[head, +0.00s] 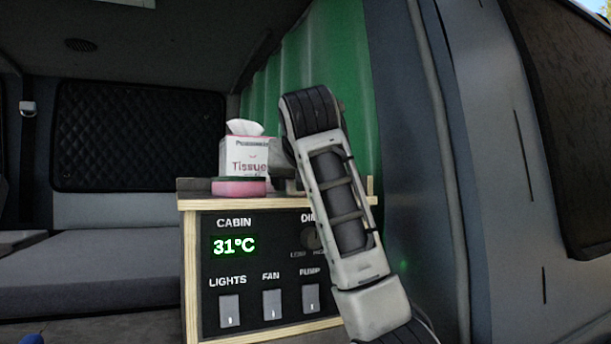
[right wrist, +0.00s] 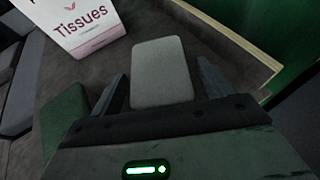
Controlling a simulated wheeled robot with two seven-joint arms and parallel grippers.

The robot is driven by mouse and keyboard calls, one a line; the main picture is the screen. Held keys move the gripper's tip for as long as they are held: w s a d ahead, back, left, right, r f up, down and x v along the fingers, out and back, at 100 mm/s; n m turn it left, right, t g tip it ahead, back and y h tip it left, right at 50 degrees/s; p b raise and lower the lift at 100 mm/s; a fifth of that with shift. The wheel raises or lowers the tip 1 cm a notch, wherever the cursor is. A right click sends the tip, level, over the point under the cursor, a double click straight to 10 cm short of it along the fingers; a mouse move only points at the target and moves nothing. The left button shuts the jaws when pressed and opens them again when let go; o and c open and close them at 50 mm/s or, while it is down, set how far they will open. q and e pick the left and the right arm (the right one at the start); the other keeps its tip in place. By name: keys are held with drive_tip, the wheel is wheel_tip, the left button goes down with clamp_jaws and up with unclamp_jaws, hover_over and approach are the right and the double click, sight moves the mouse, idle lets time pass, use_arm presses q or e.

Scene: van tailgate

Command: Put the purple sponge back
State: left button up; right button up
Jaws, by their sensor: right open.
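A light grey block (right wrist: 160,70) with rounded corners lies on the counter top in the right wrist view. Its sides are hidden from that camera, and I see no purple on it. My right gripper (right wrist: 163,82) is open, with one finger on each side of the block; whether they touch it I cannot tell. A pink sponge with a dark green top (head: 239,188) sits at the counter's front left in the head view. Its green top (right wrist: 64,122) shows left of the gripper in the wrist view. My right arm hides much of the counter in the head view. My left gripper is not in view.
A tissue box (head: 243,157) stands behind the pink sponge; it also shows in the wrist view (right wrist: 82,24). The wooden cabinet (head: 190,270) carries a switch panel below. A wooden edge strip (right wrist: 225,42) borders the counter. A green curtain (head: 265,88) hangs behind.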

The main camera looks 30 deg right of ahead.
drive_tip(key=b+v, duration=0.4)
drive_tip(key=v, duration=0.1)
drive_tip(key=b+v, duration=0.2)
drive_tip(key=shift+s+a+f, duration=0.2)
drive_tip(key=shift+s+a, duration=0.05)
drive_tip(key=shift+s, duration=0.05)
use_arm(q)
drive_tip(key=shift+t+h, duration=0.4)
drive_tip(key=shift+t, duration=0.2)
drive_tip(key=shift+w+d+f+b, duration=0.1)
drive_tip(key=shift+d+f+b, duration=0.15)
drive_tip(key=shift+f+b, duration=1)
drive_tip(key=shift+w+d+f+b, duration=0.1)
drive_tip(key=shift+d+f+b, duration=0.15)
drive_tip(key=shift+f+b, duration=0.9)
use_arm(e)
drive_tip(key=shift+r+v, duration=0.15)
drive_tip(key=shift+v, duration=1)
drive_tip(key=shift+r+v, duration=0.2)
drive_tip(key=shift+v, duration=0.95)
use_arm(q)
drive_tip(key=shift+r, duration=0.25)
use_arm(e)
drive_tip(key=shift+w+d, duration=0.1)
drive_tip(key=shift+d, duration=0.05)
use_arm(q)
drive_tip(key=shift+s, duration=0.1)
